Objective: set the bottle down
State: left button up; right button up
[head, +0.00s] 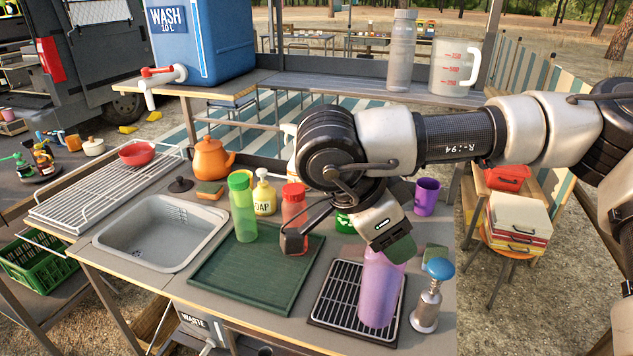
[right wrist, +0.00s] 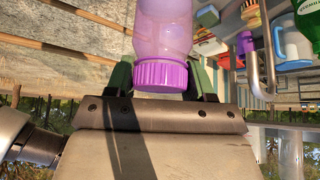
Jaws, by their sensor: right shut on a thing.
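The purple bottle (head: 380,290) is upright over the black slatted rack (head: 334,304) at the front right of the counter. Its base overlaps the rack's slats; I cannot tell whether it touches them. My right gripper (head: 388,252) is shut on the bottle's upper part from above. In the right wrist view, the bottle's ridged purple cap (right wrist: 162,76) sits between the two green fingers (right wrist: 160,78). The cap is hidden by the gripper in the head view. My left gripper is not in view.
A blue-topped metal pump (head: 428,298) stands close right of the rack. A green tray (head: 245,275) lies to its left, with a green bottle (head: 243,208) and a red bottle (head: 294,205) standing behind or on it. A purple cup (head: 427,197) stands behind.

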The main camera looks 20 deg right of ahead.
jog(key=f+n+t, duration=0.1)
jog(key=f+n, duration=0.1)
jog(key=n, duration=0.1)
jog(key=w+f+n+t+y, duration=0.1)
jog(key=f+n+t, duration=0.1)
jog(key=n, duration=0.1)
jog(key=w+f+n+t+y, duration=0.1)
jog(key=f+n+t, duration=0.1)
jog(key=n, duration=0.2)
jog(key=shift+f, duration=0.3)
jog(key=n+y, duration=0.1)
jog(key=f+n+t, duration=0.1)
jog(key=shift+w+a+n+y, duration=0.2)
jog(key=shift+n+y, duration=0.2)
jog(key=shift+a+f+n+y, duration=0.2)
jog(key=shift+n+y, duration=0.2)
jog(key=shift+n, duration=0.5)
jog(key=shift+r, duration=0.1)
jog(key=shift+w, duration=0.15)
